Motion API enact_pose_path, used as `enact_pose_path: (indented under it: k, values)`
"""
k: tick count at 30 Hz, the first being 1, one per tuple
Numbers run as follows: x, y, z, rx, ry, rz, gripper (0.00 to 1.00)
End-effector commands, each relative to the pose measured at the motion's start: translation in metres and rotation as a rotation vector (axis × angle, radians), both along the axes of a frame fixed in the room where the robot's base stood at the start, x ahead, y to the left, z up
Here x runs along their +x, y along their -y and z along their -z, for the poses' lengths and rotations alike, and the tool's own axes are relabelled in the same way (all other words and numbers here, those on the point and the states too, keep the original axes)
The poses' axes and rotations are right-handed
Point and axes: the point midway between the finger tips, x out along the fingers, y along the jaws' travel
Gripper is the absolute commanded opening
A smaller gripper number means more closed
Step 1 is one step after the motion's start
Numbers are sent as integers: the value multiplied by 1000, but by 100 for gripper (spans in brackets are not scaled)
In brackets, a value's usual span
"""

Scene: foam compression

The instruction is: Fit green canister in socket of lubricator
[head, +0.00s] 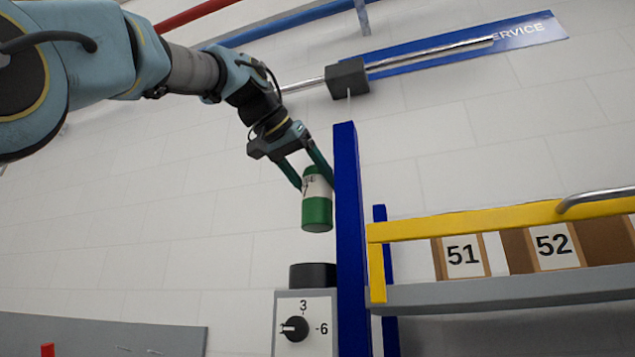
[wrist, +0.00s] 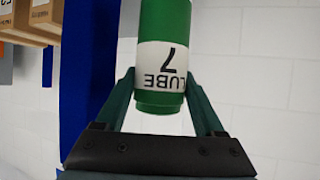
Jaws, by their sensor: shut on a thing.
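A green canister (head: 317,212) with a white label hangs upright in my gripper (head: 305,178), whose two fingers are shut on its upper part. In the wrist view the canister (wrist: 165,105) sits between the fingers of my gripper (wrist: 160,92), and its label reads "LUBE 7", upside down. The lubricator (head: 305,318) is a grey box with a dial marked 3 and 6. A black round socket (head: 312,276) stands on its top. The canister is above the socket and apart from it. The socket's opening is hidden from this low angle.
A blue upright post (head: 351,230) stands close to the right of the canister and lubricator. Right of it is a shelf with a yellow rail (head: 470,224) and boxes marked 51 (head: 462,255) and 52 (head: 553,246).

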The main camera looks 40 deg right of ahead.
Motion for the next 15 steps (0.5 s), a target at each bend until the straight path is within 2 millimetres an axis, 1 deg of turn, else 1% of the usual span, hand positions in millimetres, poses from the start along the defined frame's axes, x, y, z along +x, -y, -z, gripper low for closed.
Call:
enact_pose_path:
  k: [7, 15]
  values:
    - [-1, -1, 7, -1, -2, 1, 0]
    - [-1, -1, 23, -1, -1, 2, 0]
